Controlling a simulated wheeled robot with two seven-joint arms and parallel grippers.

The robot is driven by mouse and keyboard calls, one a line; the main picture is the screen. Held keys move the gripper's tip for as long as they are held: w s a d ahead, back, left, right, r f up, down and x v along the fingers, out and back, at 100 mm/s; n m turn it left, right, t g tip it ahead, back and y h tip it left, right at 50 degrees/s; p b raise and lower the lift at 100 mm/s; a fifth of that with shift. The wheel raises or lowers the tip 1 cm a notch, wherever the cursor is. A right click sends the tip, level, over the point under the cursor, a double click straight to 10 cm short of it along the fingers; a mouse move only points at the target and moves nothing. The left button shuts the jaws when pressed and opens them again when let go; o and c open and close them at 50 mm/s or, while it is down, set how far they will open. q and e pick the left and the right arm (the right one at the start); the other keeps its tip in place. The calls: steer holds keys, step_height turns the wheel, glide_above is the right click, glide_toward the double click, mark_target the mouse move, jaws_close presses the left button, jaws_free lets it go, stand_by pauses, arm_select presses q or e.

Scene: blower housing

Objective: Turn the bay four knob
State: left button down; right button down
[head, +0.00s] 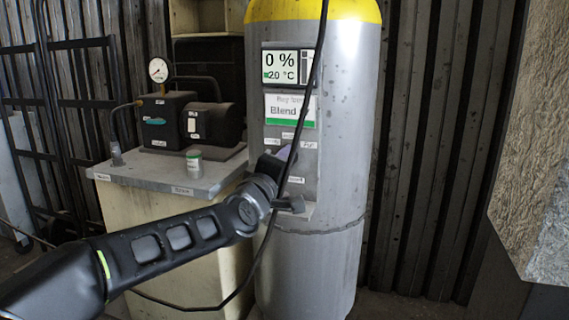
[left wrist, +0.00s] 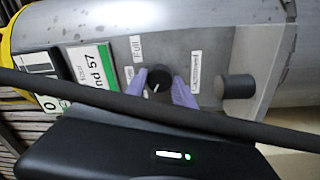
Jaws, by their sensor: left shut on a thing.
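The grey cylinder (head: 340,130) with a yellow top carries a control panel. Its display (head: 279,66) reads 0 % above a temperature in °C. The label (head: 291,108) below reads "Blend", partly covered by a cable. In the left wrist view, a round black knob (left wrist: 158,81) with a light pointer mark sits among small white labels, one reading "Full" (left wrist: 137,48). My left gripper (head: 283,155) is at the panel, its purple fingers (left wrist: 160,88) closed on both sides of this knob. In the head view, the gripper hides the knob. My right gripper is not in view.
A black cable (head: 312,82) hangs in front of the panel and crosses the left wrist view (left wrist: 130,103). A second black knob (left wrist: 237,87) projects beside the held one.

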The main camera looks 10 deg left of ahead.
arm_select(q)
steer(key=c, duration=0.9)
jaws_free()
steer(key=shift+c, duration=0.2)
steer(key=shift+s, duration=0.1)
steer(key=s, duration=0.7)
steer(key=shift+s+a+f+p, duration=0.25)
steer(key=shift+s+a+p, duration=0.05)
steer(key=shift+a+p, duration=0.1)
